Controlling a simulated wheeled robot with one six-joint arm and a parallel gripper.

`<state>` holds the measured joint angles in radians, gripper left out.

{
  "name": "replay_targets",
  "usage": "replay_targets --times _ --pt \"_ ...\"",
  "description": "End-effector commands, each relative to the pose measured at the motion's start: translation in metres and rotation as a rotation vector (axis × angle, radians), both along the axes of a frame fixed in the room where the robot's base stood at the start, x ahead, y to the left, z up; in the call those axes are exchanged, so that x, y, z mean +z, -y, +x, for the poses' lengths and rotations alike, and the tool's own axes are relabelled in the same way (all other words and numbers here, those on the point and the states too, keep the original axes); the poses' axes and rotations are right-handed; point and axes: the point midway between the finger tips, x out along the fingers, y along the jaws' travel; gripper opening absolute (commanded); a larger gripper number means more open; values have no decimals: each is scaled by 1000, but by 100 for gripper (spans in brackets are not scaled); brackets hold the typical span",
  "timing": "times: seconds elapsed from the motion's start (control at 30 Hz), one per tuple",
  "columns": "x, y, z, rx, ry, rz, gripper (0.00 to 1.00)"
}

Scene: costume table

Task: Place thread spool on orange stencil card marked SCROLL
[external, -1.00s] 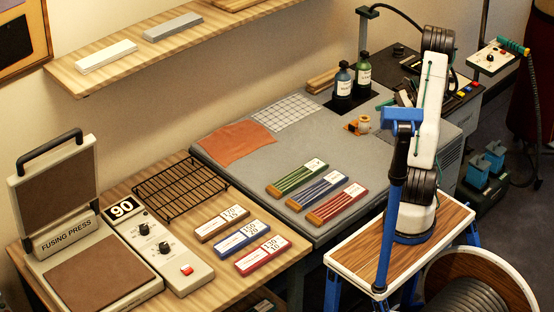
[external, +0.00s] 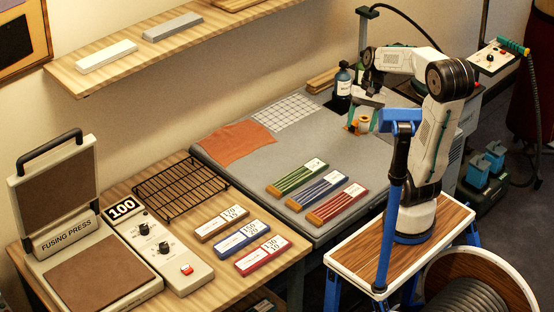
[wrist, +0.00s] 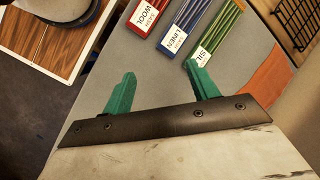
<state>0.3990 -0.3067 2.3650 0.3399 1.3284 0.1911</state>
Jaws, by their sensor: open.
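A small orange and cream object that looks like the thread spool (external: 362,125) stands on the grey work table, towards its far right side. My gripper (external: 361,118) points down over it, with the green fingers apart around or in front of it; I cannot tell which. In the wrist view my gripper (wrist: 160,70) is open, with only grey table surface showing between the fingers and no spool visible. No card with the word SCROLL can be read. A plain orange sheet (external: 237,142) lies at the table's back left, with no mark visible.
Green, blue and red labelled bundles (external: 328,190) lie at the table's front. A dark bottle (external: 343,82) stands behind my gripper; the green one is hidden. A wire rack (external: 180,188) and fusing press (external: 75,240) are on the left. The grey table's middle is clear.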

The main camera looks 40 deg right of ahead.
Motion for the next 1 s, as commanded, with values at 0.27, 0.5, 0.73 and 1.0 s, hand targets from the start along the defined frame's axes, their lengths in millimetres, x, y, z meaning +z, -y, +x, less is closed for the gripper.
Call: replay_targets --times 0.27,0.5,0.73,1.0 --pt "11 -39 -67 513 233 -293 59" --pt "10 -41 -84 680 318 -391 59" --pt "10 -40 -85 686 321 -394 59" --pt "7 -35 -83 660 298 -391 100"
